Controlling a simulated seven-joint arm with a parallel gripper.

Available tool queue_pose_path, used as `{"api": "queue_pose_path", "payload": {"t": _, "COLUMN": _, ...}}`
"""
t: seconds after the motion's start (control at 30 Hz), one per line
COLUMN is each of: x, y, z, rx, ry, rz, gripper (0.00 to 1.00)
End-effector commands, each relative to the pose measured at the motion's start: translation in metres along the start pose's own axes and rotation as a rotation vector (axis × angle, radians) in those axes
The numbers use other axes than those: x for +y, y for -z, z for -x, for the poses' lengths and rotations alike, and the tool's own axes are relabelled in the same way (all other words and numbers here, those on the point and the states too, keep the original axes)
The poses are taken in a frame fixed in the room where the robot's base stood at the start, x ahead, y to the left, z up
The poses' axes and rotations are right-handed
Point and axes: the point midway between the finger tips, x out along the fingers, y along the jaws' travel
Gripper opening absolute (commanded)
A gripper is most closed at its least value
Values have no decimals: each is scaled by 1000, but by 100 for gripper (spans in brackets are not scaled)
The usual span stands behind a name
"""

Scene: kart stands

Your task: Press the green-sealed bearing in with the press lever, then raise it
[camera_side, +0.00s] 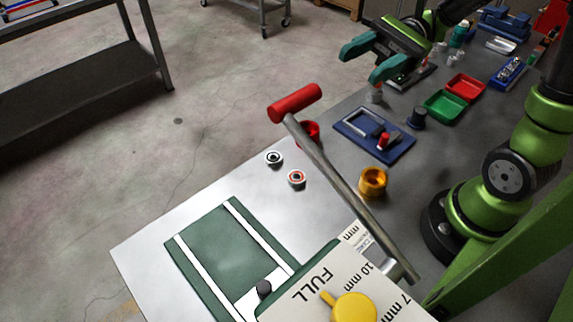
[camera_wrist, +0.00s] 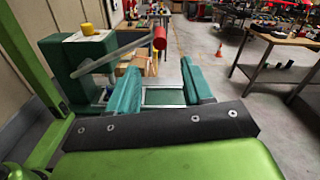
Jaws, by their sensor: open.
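The press lever (camera_side: 345,185) is a grey bar with a red grip (camera_side: 295,103) at its free end. In the wrist view the lever (camera_wrist: 118,55) slopes upward from the green press (camera_wrist: 62,65) to its red grip (camera_wrist: 160,38). No green-sealed bearing can be made out. Two small bearings lie on the table, one dark-centred (camera_side: 273,158) and one with an orange-red ring (camera_side: 296,177). My gripper (camera_side: 366,62) is open and empty, above the table's far side, apart from the lever. Its teal fingers also show in the wrist view (camera_wrist: 160,88).
A yellow knob (camera_side: 354,307) sits on the press's marked plate. A yellow-orange cup (camera_side: 373,182), a red cup (camera_side: 311,130), a blue fixture (camera_side: 372,137), a green tray (camera_side: 446,107) and a red tray (camera_side: 465,87) stand on the table.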

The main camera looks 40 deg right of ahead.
Motion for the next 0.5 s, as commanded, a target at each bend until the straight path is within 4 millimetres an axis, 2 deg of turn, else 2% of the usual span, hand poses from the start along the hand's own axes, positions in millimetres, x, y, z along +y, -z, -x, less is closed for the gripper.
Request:
{"api": "queue_pose_path", "payload": {"t": 0.3, "x": 2, "y": 0, "z": -69, "rx": 0, "ry": -9, "rz": 0, "gripper": 51}}
{"api": "queue_pose_path", "payload": {"t": 0.5, "x": 2, "y": 0, "z": -106, "rx": 1, "ry": -6, "rz": -1, "gripper": 51}}
